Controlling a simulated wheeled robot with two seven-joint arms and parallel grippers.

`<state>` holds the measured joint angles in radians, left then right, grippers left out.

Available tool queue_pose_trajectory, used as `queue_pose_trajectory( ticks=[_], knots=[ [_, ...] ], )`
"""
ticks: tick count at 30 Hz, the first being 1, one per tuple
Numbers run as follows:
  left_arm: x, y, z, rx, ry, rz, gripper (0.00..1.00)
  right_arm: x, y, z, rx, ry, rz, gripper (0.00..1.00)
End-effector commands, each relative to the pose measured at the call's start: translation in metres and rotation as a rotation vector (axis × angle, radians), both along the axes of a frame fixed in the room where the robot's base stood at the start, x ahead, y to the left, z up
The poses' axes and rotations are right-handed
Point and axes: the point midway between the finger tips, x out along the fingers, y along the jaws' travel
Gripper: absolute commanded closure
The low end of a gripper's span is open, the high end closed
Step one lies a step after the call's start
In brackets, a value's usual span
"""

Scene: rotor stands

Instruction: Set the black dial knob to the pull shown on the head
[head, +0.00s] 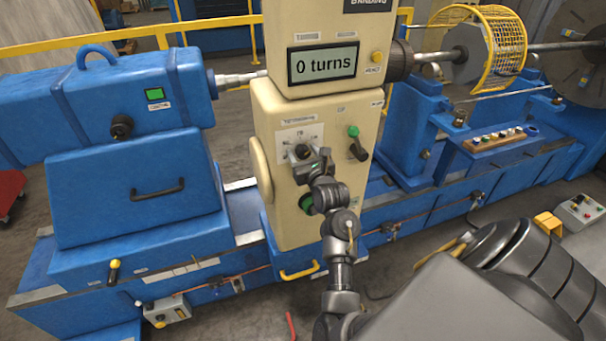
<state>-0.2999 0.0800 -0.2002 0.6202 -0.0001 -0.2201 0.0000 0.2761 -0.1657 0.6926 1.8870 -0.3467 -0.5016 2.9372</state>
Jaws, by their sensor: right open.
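The black dial knob (302,151) sits on a pale scale plate (301,134) on the front of the cream column. The marks on the plate are too small to read surely, and the knob's lower part is close behind my gripper. My right gripper (313,164) is open just below and in front of the knob; I cannot tell whether it touches it. The cream head (281,28) above carries a screen (324,66) reading "0 turns" and a cut-off dark sign reading "BANDING". No pull value is legible. My left gripper is out of view.
A green-tipped lever (355,143) is right of the knob, and a green button (306,203) is below, partly behind my arm. A blue tailstock (130,130) stands left. A yellow cage (492,40) surrounds the shaft at right. A yellow handle (299,271) juts out low.

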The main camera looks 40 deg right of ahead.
Motion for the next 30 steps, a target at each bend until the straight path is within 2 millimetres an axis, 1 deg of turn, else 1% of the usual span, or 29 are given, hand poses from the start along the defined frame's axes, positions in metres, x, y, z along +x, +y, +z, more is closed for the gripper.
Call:
queue_pose_trajectory(
  ticks=[5,11,14,20,30],
  knots=[
    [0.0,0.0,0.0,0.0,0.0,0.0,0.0,0.0,-0.001,0.0,-0.225,0.077,0.0,0.41],
    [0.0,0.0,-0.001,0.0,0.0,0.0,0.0,-0.001,-0.001,0.0,-0.568,0.196,0.001,0.41],
    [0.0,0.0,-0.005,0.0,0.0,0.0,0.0,-0.001,-0.001,-0.001,-0.744,0.257,0.002,0.41],
    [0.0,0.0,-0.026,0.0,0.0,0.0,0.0,-0.001,-0.002,-0.004,-1.101,0.38,-0.001,0.41],
    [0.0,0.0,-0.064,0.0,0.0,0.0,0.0,-0.001,-0.002,-0.003,-1.716,0.594,-0.001,0.41]
  ],
)
